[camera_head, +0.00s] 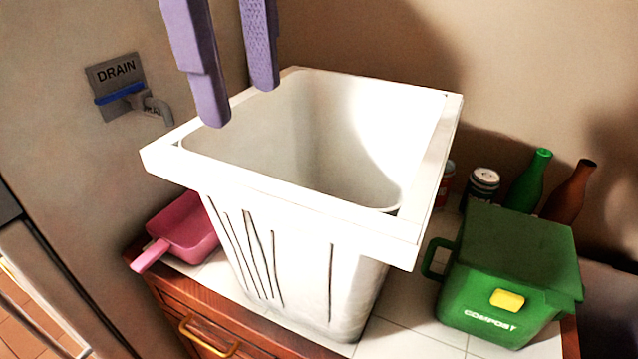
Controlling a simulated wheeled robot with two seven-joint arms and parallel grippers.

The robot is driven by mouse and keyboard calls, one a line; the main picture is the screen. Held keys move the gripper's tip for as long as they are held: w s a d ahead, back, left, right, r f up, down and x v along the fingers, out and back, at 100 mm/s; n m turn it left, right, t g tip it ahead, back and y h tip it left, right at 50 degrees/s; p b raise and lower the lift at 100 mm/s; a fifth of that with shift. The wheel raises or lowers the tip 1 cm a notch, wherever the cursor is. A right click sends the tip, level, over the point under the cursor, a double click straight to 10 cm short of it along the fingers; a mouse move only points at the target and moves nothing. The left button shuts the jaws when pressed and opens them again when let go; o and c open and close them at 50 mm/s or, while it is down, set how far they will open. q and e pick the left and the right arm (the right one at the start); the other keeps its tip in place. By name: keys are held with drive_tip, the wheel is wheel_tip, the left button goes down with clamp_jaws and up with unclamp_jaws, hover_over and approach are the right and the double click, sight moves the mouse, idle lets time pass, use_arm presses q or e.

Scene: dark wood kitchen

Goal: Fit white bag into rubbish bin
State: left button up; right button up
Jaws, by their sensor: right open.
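A white, square-topped rubbish bin (300,222) stands upright on the white tiled top, its wide mouth open upward. Dark vertical lines mark its front wall. The inside (335,125) is white and smooth, and no contents show in it. I cannot tell a separate white bag from the bin's own white walls and rim. My right gripper (240,103) comes down from the top edge with two purple fingers spread apart. It is open and empty, over the bin's back-left rim. Whether it touches the rim is unclear. My left gripper is out of view.
A pink dustpan (184,229) lies left of the bin. A green compost caddy (513,272) stands at the right, with cans (482,184), a green bottle (527,180) and a brown bottle (569,190) behind it. A drain tap (152,103) juts from the left wall.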

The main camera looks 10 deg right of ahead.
sight(253, 182)
drive_tip(key=f, duration=0.1)
drive_tip(key=s+f, duration=0.1)
drive_tip(key=f, duration=0.1)
drive_tip(key=shift+s+d+f, duration=0.1)
drive_tip(key=shift+s+f, duration=0.1)
drive_tip(key=shift+f, duration=0.05)
drive_tip(key=shift+w+f, duration=0.1)
drive_tip(key=shift+f, duration=0.2)
drive_tip(key=f, duration=0.4)
drive_tip(key=shift+s+f, duration=0.1)
drive_tip(key=shift+s, duration=0.1)
drive_tip(key=shift+f, duration=0.4)
drive_tip(key=shift+w+f, duration=0.1)
drive_tip(key=c, duration=1)
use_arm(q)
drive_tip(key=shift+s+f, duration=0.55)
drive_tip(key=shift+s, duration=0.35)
use_arm(e)
clamp_jaws()
